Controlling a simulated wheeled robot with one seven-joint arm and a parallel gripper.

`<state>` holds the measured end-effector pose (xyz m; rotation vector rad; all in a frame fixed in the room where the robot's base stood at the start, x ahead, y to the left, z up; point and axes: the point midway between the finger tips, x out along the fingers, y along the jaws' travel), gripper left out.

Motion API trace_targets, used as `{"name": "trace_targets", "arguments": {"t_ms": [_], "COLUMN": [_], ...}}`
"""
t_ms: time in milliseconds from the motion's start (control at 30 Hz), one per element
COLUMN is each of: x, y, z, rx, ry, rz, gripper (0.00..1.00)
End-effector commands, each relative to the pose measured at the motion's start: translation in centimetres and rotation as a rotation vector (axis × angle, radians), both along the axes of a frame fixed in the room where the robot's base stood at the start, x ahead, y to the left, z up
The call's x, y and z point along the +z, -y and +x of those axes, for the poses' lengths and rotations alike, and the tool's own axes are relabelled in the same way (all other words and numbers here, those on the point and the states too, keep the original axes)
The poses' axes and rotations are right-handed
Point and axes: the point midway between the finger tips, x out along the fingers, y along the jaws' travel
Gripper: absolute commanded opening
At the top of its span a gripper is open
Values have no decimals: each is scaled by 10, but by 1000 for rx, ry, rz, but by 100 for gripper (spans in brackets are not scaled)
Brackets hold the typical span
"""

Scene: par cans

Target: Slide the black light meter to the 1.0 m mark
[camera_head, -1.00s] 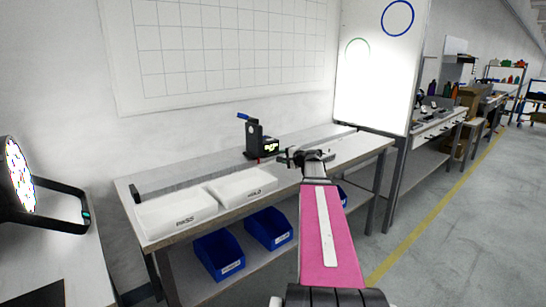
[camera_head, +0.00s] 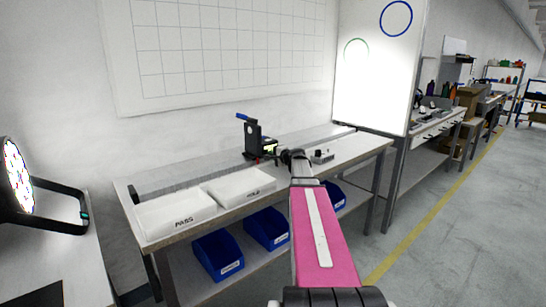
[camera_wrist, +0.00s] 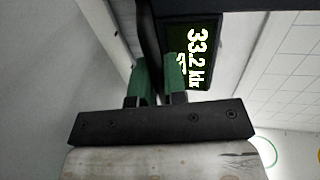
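The black light meter (camera_head: 252,136) stands upright on the grey rail (camera_head: 190,177) along the back of the bench. It has a blue lever on top and a lit display. My gripper (camera_head: 284,157) is just right of the meter, at the height of its display. No distance mark is legible.
White trays marked PASS (camera_head: 175,213) and HOLD (camera_head: 240,187) lie in front of the rail. A small grey device (camera_head: 322,156) is on the bench to the right. Blue bins (camera_head: 217,254) sit below. A lamp (camera_head: 18,180) stands at the left.

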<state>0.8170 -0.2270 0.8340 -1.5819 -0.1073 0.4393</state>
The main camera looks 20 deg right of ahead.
Motion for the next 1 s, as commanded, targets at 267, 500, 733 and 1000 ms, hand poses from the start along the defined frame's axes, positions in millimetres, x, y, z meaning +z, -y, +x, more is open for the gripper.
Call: {"name": "trace_targets", "arguments": {"t_ms": [267,500,733,1000], "x": [0,0,0,0], "y": [8,57,91,90], "z": [4,24,34,33], "rx": [-1,-3,0,0], "ry": [0,0,0,0], "rz": [0,0,1,0], "gripper": [0,0,0,16]}}
